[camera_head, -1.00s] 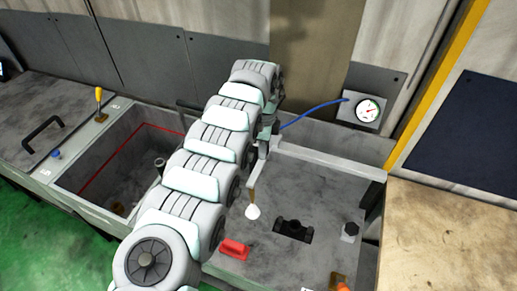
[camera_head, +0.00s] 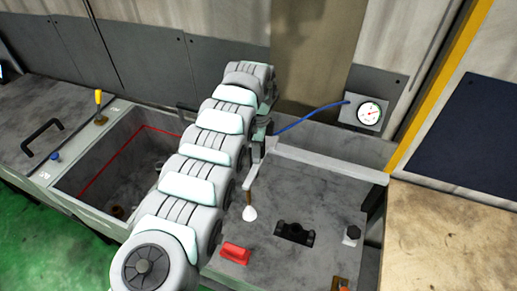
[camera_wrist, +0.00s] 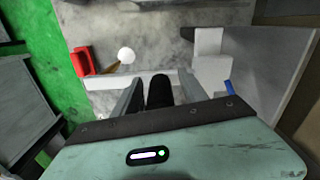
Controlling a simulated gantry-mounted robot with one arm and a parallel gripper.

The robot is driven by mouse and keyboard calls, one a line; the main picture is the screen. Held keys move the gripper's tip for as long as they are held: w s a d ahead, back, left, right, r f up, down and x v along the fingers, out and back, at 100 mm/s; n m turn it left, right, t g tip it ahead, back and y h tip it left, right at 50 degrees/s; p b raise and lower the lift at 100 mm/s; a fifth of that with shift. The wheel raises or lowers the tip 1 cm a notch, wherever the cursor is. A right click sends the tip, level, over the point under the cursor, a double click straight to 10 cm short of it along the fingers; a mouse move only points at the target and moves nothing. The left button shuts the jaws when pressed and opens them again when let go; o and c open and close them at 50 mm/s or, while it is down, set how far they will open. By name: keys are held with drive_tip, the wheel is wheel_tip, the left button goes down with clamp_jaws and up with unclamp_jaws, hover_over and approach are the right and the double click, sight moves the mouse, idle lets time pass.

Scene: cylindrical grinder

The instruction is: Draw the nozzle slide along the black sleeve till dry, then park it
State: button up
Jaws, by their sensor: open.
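A black cylindrical piece (camera_wrist: 160,91) stands between my gripper's spread fingers (camera_wrist: 160,98) in the wrist view. I cannot tell whether it is the sleeve or part of the nozzle slide. The fingers are open, with visible gaps on both sides of it. In the head view my gripper (camera_head: 262,134) is mostly hidden by my arm, at the left end of a pale rail (camera_head: 325,165). A blue hose (camera_head: 312,116) runs from the gauge to behind my arm; a short blue piece (camera_wrist: 228,87) shows in the wrist view. The nozzle itself is not clear.
A round gauge (camera_head: 369,112) is on the back wall. Below the rail are a white ball-ended stick (camera_head: 250,213), a red block (camera_head: 235,253), a black bracket (camera_head: 294,233) and a bolt-like post (camera_head: 351,235). An open pit (camera_head: 85,185) lies left.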

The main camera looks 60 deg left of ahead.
wheel_tip(320, 180, up, 11)
drive_tip(key=shift+f+b, duration=0.1)
drive_tip(key=shift+b, duration=1)
